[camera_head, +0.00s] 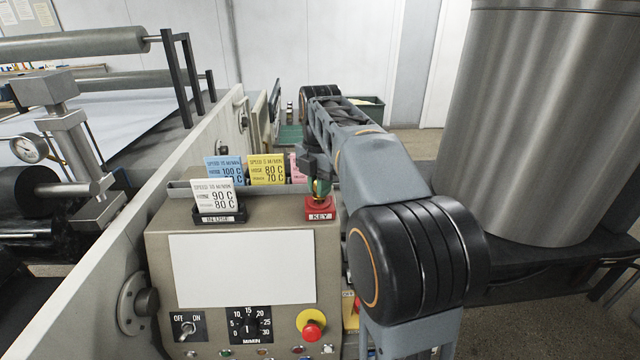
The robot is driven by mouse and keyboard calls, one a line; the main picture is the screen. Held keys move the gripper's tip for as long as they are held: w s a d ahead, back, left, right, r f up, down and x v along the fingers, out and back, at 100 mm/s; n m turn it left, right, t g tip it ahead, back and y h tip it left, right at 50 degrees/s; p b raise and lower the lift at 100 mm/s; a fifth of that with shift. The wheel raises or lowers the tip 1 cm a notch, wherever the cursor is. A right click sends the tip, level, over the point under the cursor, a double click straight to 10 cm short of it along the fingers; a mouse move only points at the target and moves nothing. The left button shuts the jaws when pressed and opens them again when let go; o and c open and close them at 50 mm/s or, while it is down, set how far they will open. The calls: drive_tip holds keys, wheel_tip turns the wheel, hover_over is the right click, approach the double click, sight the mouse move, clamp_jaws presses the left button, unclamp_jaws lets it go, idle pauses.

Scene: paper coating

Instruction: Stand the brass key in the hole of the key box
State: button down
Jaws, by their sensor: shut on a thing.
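The key box (320,210) is a small red block marked KEY on the top right of the beige control console. My gripper (319,180) points down right above it and is shut on the brass key (320,188). Only a small gold and green part of the key shows between the fingers and the box. The key appears upright over the box. The hole is hidden, and I cannot tell whether the key's lower end is inside it or just above it.
A white card (214,196) stands in the IN USE holder (219,217). Blue (224,169), yellow (266,169) and pink cards stand in a rack behind, close to my gripper. A large metal cylinder (550,120) stands at the right. A blank white sheet (242,270) covers the console face.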

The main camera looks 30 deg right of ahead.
drive_tip(key=shift+f+b, duration=0.3)
drive_tip(key=shift+f, duration=0.2)
drive_tip(key=c, duration=1.1)
unclamp_jaws()
wheel_tip(320, 180, up, 14)
drive_tip(key=shift+f+p, duration=0.1)
drive_tip(key=shift+p, duration=1.05)
